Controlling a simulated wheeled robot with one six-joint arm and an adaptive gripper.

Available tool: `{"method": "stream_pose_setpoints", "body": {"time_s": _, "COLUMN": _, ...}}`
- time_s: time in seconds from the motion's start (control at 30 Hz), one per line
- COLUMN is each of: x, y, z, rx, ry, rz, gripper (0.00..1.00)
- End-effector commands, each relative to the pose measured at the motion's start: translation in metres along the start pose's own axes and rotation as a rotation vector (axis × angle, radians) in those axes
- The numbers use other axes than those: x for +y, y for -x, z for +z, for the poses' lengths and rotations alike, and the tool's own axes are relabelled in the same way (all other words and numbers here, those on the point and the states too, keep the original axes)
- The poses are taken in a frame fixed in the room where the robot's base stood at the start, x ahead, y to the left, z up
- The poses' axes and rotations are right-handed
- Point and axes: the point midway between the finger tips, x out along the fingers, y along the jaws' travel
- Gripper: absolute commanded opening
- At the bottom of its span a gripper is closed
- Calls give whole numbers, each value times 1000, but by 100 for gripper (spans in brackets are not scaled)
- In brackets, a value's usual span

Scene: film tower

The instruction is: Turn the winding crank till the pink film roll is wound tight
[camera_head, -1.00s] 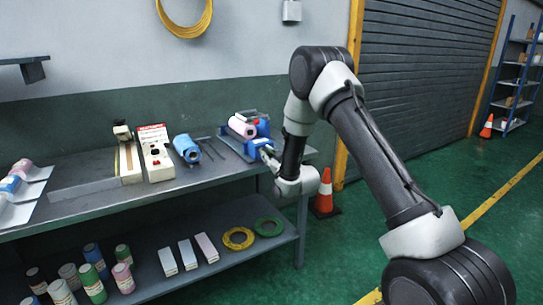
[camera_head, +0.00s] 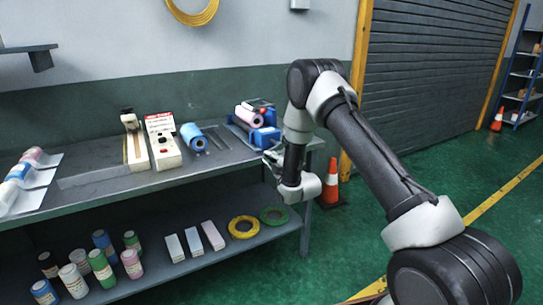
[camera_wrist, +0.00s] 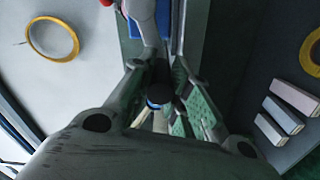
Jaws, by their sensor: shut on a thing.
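The pink film roll (camera_head: 248,117) sits on the blue winder (camera_head: 266,134) at the right end of the bench. My gripper (camera_head: 270,157) is at the winder's near right side, by the bench edge, and small in the head view. In the wrist view my gripper (camera_wrist: 163,88) is shut on the dark crank knob (camera_wrist: 159,94), which lies between its two fingers. A pale crank arm (camera_wrist: 143,20) shows beyond the fingers.
The lower shelf holds bottles, boxes and tape rings, including a yellow ring (camera_head: 243,227). An orange cone (camera_head: 331,184) stands on the floor to the right.

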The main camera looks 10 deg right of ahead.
Motion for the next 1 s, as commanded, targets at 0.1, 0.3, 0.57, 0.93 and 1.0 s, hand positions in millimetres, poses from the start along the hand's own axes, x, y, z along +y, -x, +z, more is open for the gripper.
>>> {"method": "stream_pose_setpoints", "body": {"time_s": 0.1, "x": -8, "y": 0, "z": 1, "rx": 6, "ry": 92, "rz": -4, "gripper": 0}}
{"method": "stream_pose_setpoints", "body": {"time_s": 0.3, "x": -15, "y": 0, "z": 8, "rx": 6, "ry": 220, "rz": -5, "gripper": 0}}
{"method": "stream_pose_setpoints", "body": {"time_s": 0.57, "x": -20, "y": 0, "z": 12, "rx": 7, "ry": 314, "rz": -5, "gripper": 0}}
{"method": "stream_pose_setpoints", "body": {"time_s": 0.93, "x": -22, "y": 0, "z": 13, "rx": 8, "ry": 342, "rz": -8, "gripper": 0}}
{"method": "stream_pose_setpoints", "body": {"time_s": 1.0, "x": -22, "y": 1, "z": 13, "rx": 8, "ry": 342, "rz": -8, "gripper": 0}}
